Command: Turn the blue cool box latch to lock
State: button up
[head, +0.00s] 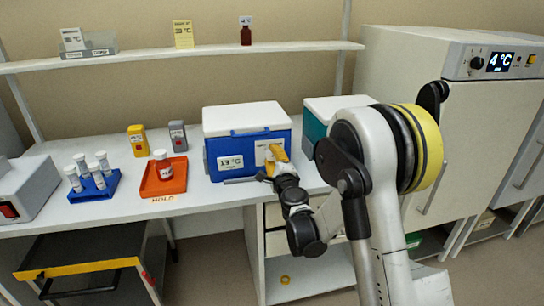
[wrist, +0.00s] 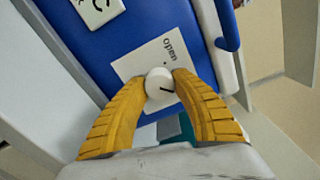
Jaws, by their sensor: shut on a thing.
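The blue cool box (head: 238,148) with a white lid stands on the bench, its front facing me, with a label on its left. In the wrist view its blue front (wrist: 145,35) fills the upper middle. The latch is a round white knob (wrist: 158,82) with a dark line, on a white plate (wrist: 135,63) marked "Open". My gripper (wrist: 158,88) has its two yellow fingers shut on the knob, one on each side. In the head view my gripper (head: 277,158) is at the right part of the box's front and hides most of the latch.
An orange tray (head: 150,187) with a white-capped vial and a blue rack (head: 85,193) of vials stand to the left. A teal box (head: 313,128) stands close on the right, partly behind my arm. A shelf (head: 150,60) runs above the bench.

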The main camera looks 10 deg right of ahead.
jog(key=o, duration=1.2)
jog(key=s, duration=1.2)
